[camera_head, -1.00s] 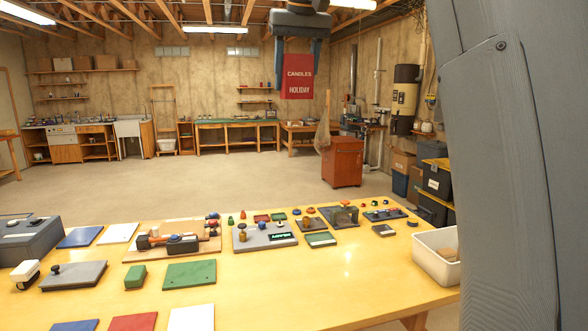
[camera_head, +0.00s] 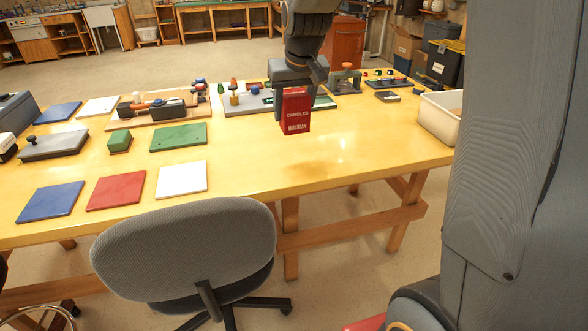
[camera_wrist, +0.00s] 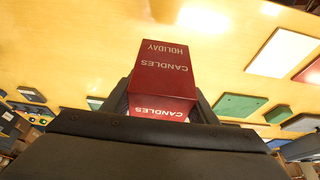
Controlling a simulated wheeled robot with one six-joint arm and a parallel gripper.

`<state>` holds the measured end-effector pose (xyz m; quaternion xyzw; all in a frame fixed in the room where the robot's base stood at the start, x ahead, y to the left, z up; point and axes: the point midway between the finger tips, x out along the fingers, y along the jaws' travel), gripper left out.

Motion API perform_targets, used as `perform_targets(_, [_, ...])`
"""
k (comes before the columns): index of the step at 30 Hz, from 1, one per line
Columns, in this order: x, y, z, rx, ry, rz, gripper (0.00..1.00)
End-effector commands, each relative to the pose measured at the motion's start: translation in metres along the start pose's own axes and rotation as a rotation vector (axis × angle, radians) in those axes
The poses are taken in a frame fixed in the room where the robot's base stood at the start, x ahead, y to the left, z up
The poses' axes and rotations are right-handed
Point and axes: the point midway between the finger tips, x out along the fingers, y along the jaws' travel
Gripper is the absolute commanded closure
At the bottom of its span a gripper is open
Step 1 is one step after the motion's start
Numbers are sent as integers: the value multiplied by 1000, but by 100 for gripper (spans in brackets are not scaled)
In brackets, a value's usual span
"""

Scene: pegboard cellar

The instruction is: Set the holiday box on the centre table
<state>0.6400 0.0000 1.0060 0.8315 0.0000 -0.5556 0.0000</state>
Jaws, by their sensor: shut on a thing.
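The holiday box (camera_head: 295,112) is a red carton marked "CANDLES" and "HOLIDAY". It also shows in the wrist view (camera_wrist: 163,72), gripped below my wrist. My gripper (camera_head: 296,90) is shut on the box and points down over the right part of the yellow table (camera_head: 340,160). I cannot tell whether the bottom of the box touches the tabletop. The wrist view shows bare yellow table past the box.
Blue, red (camera_head: 117,190) and white (camera_head: 181,179) plates lie along the near left edge. A green plate (camera_head: 178,137) lies behind them. A white bin (camera_head: 440,116) stands at the right end. A grey chair (camera_head: 187,250) stands in front. Tabletop right of the box is clear.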

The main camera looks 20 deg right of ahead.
Motion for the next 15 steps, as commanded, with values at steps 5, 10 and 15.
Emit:
perform_targets(5, [23, 0, 15, 0, -3, 0, 73])
perform_targets(10, [50, 0, 27, 0, -3, 0, 73])
perform_targets(15, [66, 0, 33, 0, -1, 0, 73])
